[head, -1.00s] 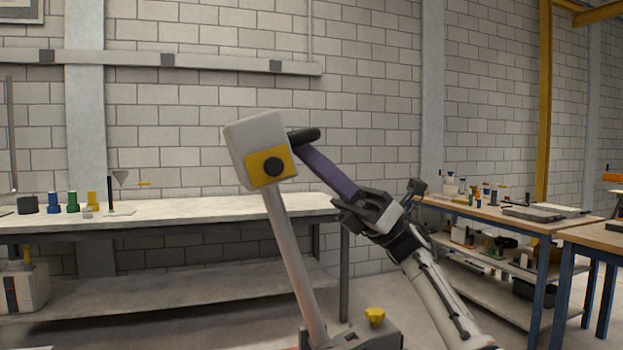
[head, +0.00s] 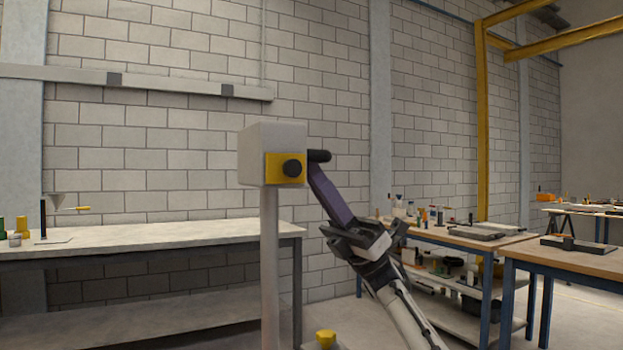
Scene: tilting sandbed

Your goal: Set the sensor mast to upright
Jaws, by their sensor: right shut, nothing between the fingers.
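The sensor mast has a pale grey post (head: 270,270) and a box-shaped head (head: 272,140) with a yellow plate and a black round knob on its front. The post stands about vertical in the picture; its foot is below the frame. A short black bar (head: 319,156) sticks out from the head's right side. My right gripper (head: 318,175) comes in from the lower right, its shut purple fingers reaching up to the black bar. The tips look to be touching the bar, with nothing held. My left gripper is out of view.
A yellow knob (head: 325,337) shows at the bottom edge, right of the post. A long workbench (head: 130,242) stands behind at left. Wooden-topped benches (head: 575,257) with small items stand at right.

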